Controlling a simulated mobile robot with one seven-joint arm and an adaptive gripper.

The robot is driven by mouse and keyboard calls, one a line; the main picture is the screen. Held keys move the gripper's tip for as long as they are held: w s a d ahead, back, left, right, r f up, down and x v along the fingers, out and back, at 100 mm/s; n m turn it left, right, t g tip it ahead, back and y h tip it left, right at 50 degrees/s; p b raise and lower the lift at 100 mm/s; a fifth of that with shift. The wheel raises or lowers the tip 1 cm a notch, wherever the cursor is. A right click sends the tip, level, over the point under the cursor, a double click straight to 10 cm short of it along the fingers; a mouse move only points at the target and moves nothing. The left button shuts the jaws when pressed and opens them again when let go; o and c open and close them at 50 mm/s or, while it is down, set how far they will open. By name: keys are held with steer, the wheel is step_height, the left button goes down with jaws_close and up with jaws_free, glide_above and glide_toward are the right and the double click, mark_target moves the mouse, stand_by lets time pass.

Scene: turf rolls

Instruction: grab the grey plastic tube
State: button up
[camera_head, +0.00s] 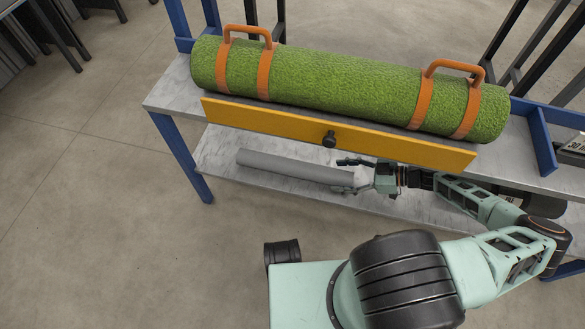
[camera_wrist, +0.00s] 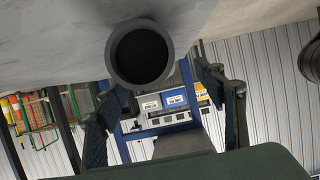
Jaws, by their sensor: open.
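The grey plastic tube (camera_head: 290,166) lies lengthwise on the lower shelf of the metal rack. In the head view my gripper (camera_head: 343,176) is at the tube's right end, with its fingers spread and pointing left. In the wrist view the tube (camera_wrist: 141,53) shows end-on as a grey ring with a dark hollow. The open gripper (camera_wrist: 160,85) has one finger on each side in the lower part of that picture. The tube's end appears between the fingertips and a little above them in the picture. I cannot tell whether a finger touches it.
An orange-yellow drawer front (camera_head: 310,131) with a black knob hangs just above the tube, under the top shelf (camera_head: 165,97). A green turf roll (camera_head: 330,87) with orange straps and handles lies on top. The lower shelf (camera_head: 215,155) is bare left of the tube.

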mark_target(322, 173)
steer(key=x, duration=0.2)
steer(key=b+x, duration=0.1)
steer(key=x, duration=0.4)
steer(key=shift+w+d+b, duration=0.15)
steer(key=shift+w+b, duration=0.15)
steer(key=shift+b, duration=0.1)
steer(key=c, duration=1.4)
steer(key=shift+c, duration=0.3)
steer(key=shift+r, duration=0.15)
